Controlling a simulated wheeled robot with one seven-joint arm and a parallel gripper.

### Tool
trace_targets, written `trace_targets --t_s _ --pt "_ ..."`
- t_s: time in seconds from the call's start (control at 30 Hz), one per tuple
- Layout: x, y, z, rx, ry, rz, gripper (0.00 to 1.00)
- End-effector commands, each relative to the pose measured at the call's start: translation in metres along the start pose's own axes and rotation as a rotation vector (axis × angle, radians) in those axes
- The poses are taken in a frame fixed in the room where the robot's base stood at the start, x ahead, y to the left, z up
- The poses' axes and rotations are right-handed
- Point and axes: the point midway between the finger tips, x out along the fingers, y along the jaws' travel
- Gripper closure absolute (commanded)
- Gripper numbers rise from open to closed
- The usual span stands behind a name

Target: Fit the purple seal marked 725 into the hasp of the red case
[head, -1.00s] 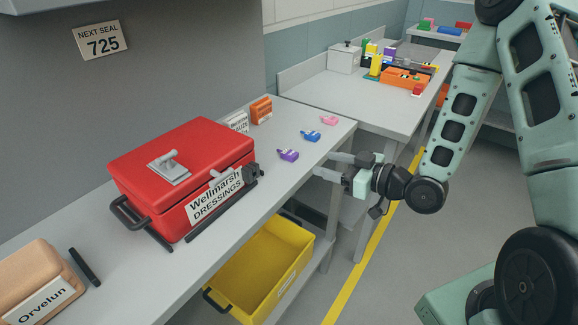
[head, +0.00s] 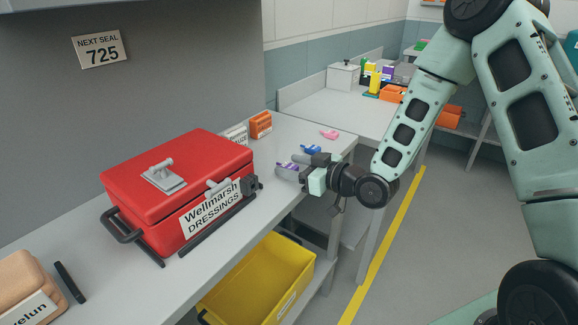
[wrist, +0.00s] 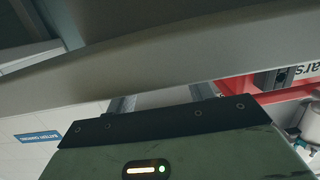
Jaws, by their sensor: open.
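The purple seal (head: 287,166) lies on the grey bench, to the right of the red case; its number is too small to read. My gripper (head: 286,165) is open, its fingers at the purple seal and partly covering it. I cannot tell whether they touch it. The red case (head: 180,180), labelled "Wellmarsh DRESSINGS", is closed. A grey lever (head: 218,187) and a dark fitting (head: 251,184) are on its front right; I cannot tell which is the hasp. The wrist view shows part of the red case (wrist: 240,90), but no seal.
A blue seal (head: 311,149) and a pink seal (head: 328,134) lie beyond the purple one. An orange box (head: 260,124) stands behind the case. A plate (head: 100,48) reads "NEXT SEAL 725". A yellow bin (head: 262,278) sits below the bench.

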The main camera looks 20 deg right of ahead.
Motion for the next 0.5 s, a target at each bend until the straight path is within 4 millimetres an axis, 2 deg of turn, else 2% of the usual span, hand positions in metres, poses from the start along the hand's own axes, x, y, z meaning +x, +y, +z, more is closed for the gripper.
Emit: trace_targets --t_s 0.1,0.3,0.33,0.47,0.5 --pt "0.0074 -0.0003 0.0001 0.0 -0.001 0.0 0.47" --pt "0.0078 -0.0002 0.0005 0.0 -0.001 0.001 0.47" --pt "0.0078 -0.0002 0.0005 0.0 -0.001 0.001 0.53" --pt "0.0076 -0.0001 0.0005 0.0 0.0 0.001 0.89" --pt "0.0076 -0.0001 0.0005 0.0 0.0 0.001 0.94"
